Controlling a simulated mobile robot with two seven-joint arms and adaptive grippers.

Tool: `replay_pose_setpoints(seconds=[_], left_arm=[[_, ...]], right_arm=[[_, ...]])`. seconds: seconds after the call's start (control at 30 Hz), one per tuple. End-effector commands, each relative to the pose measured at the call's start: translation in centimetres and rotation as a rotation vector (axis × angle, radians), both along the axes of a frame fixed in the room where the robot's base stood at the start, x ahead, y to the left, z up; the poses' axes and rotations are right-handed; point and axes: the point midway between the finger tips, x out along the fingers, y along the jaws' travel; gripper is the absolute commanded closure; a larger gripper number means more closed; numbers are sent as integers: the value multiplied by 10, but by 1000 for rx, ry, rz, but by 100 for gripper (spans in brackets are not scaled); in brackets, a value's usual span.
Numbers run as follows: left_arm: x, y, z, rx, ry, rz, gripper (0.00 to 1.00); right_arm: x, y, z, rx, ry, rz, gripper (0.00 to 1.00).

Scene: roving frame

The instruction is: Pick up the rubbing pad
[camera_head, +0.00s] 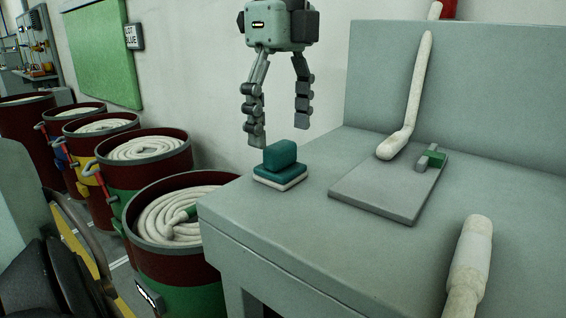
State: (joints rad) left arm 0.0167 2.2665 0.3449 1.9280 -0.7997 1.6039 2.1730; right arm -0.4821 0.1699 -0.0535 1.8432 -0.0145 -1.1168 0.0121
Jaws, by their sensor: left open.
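The rubbing pad (280,167) is a small block with a dark teal grip on top and a pale layer underneath. It rests on the grey bench (300,235) near its left edge. My left gripper (278,135) hangs above it, pointing down, with its two fingers spread apart and empty. The fingertips appear a little above the pad, one over its left side and one above and right of it. I cannot tell the exact depth between them. My right gripper is not in view.
A flat grey plate (375,195) with a small green clamp (432,157) lies right of the pad. A pale rod (412,100) leans over it; another pale cylinder (470,260) stands in front. Several drums of coiled white rope (150,149) line the left.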

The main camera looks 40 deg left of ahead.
Motion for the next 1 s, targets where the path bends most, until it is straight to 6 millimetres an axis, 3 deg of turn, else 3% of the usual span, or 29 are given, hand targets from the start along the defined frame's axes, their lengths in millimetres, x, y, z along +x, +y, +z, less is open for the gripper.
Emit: replay_pose_setpoints(seconds=[0.23,0.53,1.0], left_arm=[[-2,3,-36,-2,2,-1,24],[-1,4,-41,0,-1,2,24],[-1,4,-41,0,0,2,81]], right_arm=[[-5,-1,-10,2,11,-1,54],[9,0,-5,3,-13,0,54],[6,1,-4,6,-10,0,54]])
